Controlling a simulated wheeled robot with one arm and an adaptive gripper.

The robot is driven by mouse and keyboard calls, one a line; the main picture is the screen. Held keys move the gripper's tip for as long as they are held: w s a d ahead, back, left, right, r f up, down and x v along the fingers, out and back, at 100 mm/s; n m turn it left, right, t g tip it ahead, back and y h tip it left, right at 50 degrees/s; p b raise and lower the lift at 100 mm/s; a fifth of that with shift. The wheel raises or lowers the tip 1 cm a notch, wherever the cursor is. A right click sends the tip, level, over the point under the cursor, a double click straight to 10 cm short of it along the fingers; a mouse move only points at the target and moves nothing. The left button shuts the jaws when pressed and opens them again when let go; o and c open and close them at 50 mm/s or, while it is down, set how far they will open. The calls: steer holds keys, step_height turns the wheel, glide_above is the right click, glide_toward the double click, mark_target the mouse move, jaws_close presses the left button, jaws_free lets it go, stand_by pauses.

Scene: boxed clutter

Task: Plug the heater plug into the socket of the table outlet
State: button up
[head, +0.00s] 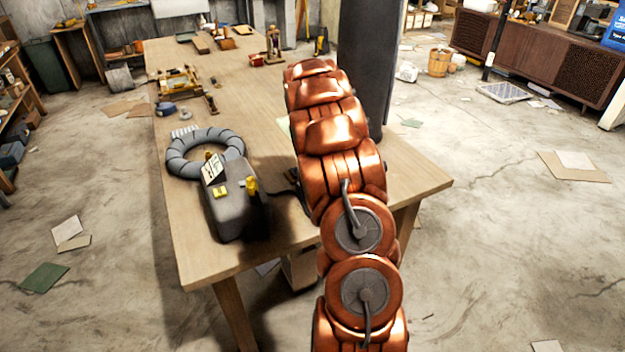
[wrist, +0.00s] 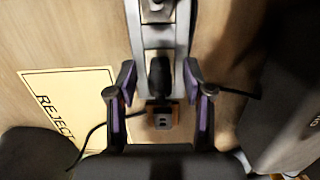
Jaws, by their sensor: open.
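In the wrist view, my gripper (wrist: 159,82) is open, its two purple-lined fingers on either side of a dark, plug-like piece (wrist: 160,72). I cannot tell whether they touch it. The piece overlaps a pale grey strip (wrist: 152,38), which looks like the table outlet; whether it is seated there is unclear. A small grey face with dark holes (wrist: 161,121) shows just below. The likely heater is a dark grey box (head: 236,208) at the table's near end in the head view; its dark side shows at right in the wrist view (wrist: 283,125). My arm hides the gripper in the head view.
A ribbed grey hose ring (head: 206,133) lies by the box on the wooden table (head: 262,105). A yellow "REJECT" sheet (wrist: 75,95) lies left of my gripper. Thin black cords run on both sides. A dark column (head: 370,65) stands behind my arm. Tools clutter the far table.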

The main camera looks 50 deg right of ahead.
steer(key=shift+r, duration=0.1)
step_height(320, 180, up, 12)
steer(key=w, duration=0.1)
steer(key=shift+w+d, duration=0.2)
steer(key=shift+d, duration=0.05)
stand_by(0.7)
steer(key=s+a+r+p, duration=0.1)
steer(key=s+a+r, duration=0.15)
steer(key=a, duration=0.55)
steer(key=s+a+r+n, duration=0.1)
steer(key=s+a+r, duration=0.1)
steer(key=s+a, duration=0.35)
steer(key=s+a+r+p, duration=0.1)
steer(key=a+r, duration=0.2)
steer(key=a, duration=0.6)
steer(key=s+a+f+n+p, duration=0.1)
steer(key=s+a+f, duration=0.1)
steer(key=s+a, duration=0.5)
steer(key=s+a+f+n, duration=0.1)
steer(key=s+a+f, duration=0.1)
steer(key=s+a, duration=0.6)
steer(key=s, duration=0.7)
steer(key=shift+s+a+n+p, duration=0.15)
steer(key=shift+n+p, duration=0.25)
